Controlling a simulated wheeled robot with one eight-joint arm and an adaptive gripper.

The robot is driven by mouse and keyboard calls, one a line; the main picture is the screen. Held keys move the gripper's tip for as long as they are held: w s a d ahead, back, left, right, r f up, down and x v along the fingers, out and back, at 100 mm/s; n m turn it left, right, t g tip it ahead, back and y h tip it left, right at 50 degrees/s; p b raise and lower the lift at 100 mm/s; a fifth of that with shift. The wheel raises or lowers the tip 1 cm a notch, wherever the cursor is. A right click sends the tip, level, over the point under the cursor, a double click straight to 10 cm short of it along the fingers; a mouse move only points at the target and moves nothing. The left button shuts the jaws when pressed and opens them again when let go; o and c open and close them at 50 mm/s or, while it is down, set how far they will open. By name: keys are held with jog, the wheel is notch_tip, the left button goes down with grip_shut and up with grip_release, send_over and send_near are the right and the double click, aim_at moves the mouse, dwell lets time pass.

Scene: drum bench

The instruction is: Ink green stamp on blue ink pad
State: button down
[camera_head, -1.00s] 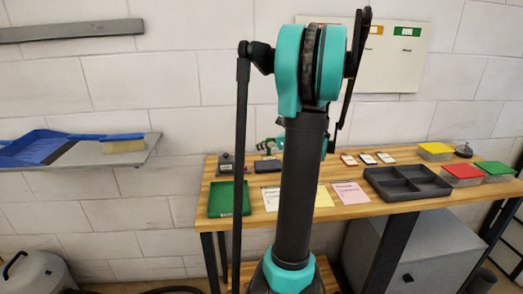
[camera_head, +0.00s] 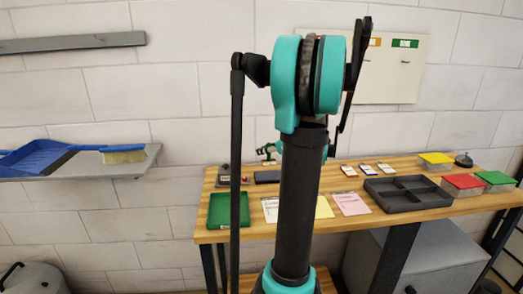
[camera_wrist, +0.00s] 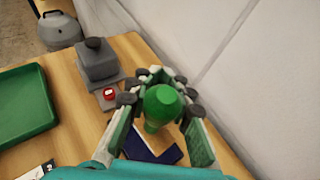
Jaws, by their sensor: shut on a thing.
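The green stamp (camera_wrist: 163,103) is between the fingers of my gripper (camera_wrist: 161,106) in the wrist view, with its round handle toward the camera. My gripper is shut on it. The blue ink pad (camera_wrist: 140,148) lies on the table below and beyond the stamp, partly covered by it and by the fingers. I cannot tell whether stamp and pad touch. In the head view the pad (camera_head: 267,177) shows as a small dark rectangle left of my arm. Part of my gripper (camera_head: 268,152) shows above it, and the stamp is hidden there.
A green tray (camera_wrist: 22,104), a grey device (camera_wrist: 98,61) and a small red-topped item (camera_wrist: 109,94) stand near the pad. A wall is close on the right. In the head view, papers (camera_head: 350,203), a compartment tray (camera_head: 407,193) and lidded boxes (camera_head: 462,184) lie to the right.

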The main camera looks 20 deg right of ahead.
jog(key=shift+m+t+h, duration=0.3)
jog(key=shift+m+h, duration=0.2)
jog(key=shift+d+f, duration=0.1)
jog(key=shift+f, duration=1.95)
jog(key=shift+f, duration=0.6)
jog(key=shift+r, duration=0.6)
jog(key=shift+r, duration=2.5)
